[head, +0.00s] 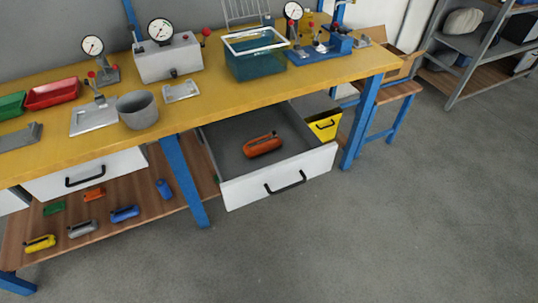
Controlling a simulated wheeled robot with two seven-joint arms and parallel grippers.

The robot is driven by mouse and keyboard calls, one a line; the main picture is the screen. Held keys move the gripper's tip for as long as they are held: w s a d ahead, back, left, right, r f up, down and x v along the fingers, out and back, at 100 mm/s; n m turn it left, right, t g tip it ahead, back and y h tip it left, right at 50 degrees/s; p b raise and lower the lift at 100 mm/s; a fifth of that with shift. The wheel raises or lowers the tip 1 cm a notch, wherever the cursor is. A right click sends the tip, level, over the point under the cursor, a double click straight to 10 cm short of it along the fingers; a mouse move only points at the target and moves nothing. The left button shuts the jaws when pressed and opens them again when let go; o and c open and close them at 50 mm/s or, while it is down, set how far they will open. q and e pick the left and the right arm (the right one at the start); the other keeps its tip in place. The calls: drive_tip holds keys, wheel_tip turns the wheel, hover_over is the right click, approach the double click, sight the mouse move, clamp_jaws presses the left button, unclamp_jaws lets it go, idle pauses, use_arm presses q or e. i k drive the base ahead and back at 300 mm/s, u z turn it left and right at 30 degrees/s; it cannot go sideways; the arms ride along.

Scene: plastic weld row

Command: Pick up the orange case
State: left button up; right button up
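The orange case (263,145) lies in an open white drawer (232,195) under the yellow workbench. It is a small rounded case with a dark strip or handle on top, and it rests on the drawer's grey floor near the middle. Another small orange item (94,194) lies on the wooden lower shelf at the left; I cannot tell whether it is the same kind of case. Neither of my grippers is in view.
The workbench (225,105) holds gauges, a teal bin (256,62), a grey pot (137,110) and red and green trays. Yellow, grey and blue cases lie on the lower shelf (150,205). The floor in front is clear.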

sight(260, 146)
drive_tip(key=z, duration=0.7)
drive_tip(key=i, duration=0.55)
